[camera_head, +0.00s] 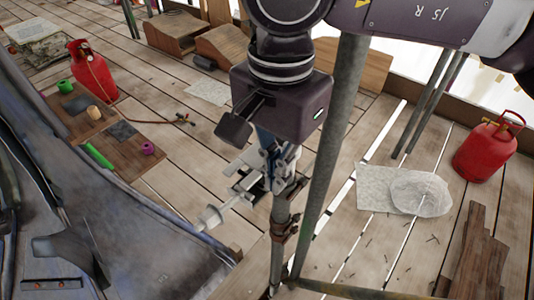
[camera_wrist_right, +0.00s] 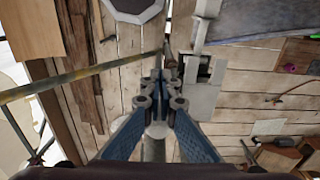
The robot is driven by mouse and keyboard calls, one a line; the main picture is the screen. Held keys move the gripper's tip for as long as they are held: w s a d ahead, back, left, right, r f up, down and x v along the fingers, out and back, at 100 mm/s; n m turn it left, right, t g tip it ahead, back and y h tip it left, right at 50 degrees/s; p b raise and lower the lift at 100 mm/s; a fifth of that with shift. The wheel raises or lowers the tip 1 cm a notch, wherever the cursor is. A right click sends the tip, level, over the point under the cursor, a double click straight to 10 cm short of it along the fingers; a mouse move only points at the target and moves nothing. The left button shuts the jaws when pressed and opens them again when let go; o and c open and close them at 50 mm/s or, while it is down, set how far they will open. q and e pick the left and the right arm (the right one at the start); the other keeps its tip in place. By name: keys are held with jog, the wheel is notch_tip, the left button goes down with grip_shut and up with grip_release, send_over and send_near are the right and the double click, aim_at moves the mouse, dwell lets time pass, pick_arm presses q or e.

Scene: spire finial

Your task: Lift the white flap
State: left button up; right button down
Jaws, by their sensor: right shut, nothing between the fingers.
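A small white-grey fitting with flat plates (camera_head: 247,183) sits just left of my right gripper in the head view. I cannot tell surely which of its plates is the white flap. In the right wrist view a pale box-like part (camera_wrist_right: 202,102) with a dark recess lies just right of the fingertips. My right gripper (camera_head: 283,178) points down beside a scaffold pole, its blue fingers shut and empty. The shut fingertips show in the wrist view (camera_wrist_right: 160,94). Whether they touch the fitting is unclear. My left gripper is not in view.
Scaffold poles (camera_head: 333,150) stand close to the right gripper. Red gas bottles (camera_head: 92,72) and (camera_head: 486,150) stand on the plank floor. Boards with small coloured items (camera_head: 121,150) lie left. A dark metal-clad slope (camera_head: 110,240) fills the lower left.

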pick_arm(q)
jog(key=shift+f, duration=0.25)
pick_arm(e)
jog(key=shift+f, duration=0.25)
jog(key=shift+w+d, duration=0.1)
jog(key=shift+w, duration=0.05)
